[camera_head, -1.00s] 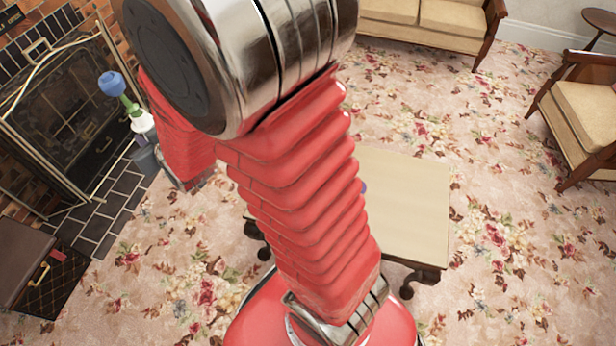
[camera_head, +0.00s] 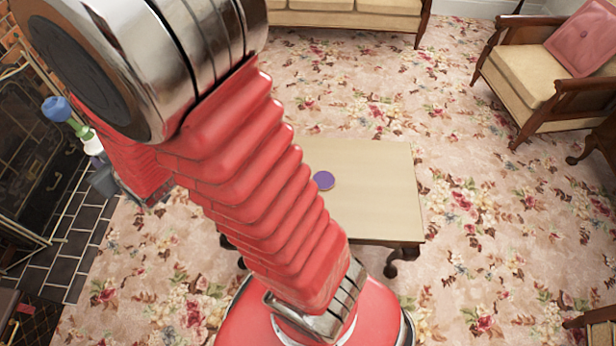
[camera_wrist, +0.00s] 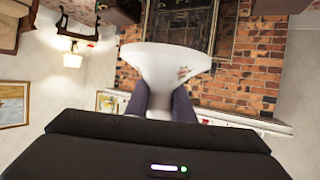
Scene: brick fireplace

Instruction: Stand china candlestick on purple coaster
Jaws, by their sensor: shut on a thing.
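The china candlestick (camera_wrist: 166,60) is in the wrist view: white, glossy and flared, with a small reddish flower decoration. My gripper (camera_wrist: 160,92) is shut on its narrow part, with a dark finger on each side. The flared end points away from the wrist camera. The purple coaster (camera_head: 323,180) lies flat on the table's left part in the head view, just right of my arm. The coaster is out of the wrist view. My arm hides my gripper in the head view, and I cannot pick out the candlestick there.
The pale low table (camera_head: 375,190) has a clear top around the coaster. A blue, green and white item (camera_head: 75,125) is near the fireplace (camera_head: 30,150) at the left. A sofa (camera_head: 345,15) and an armchair (camera_head: 540,80) stand behind. Flowered carpet is open between them.

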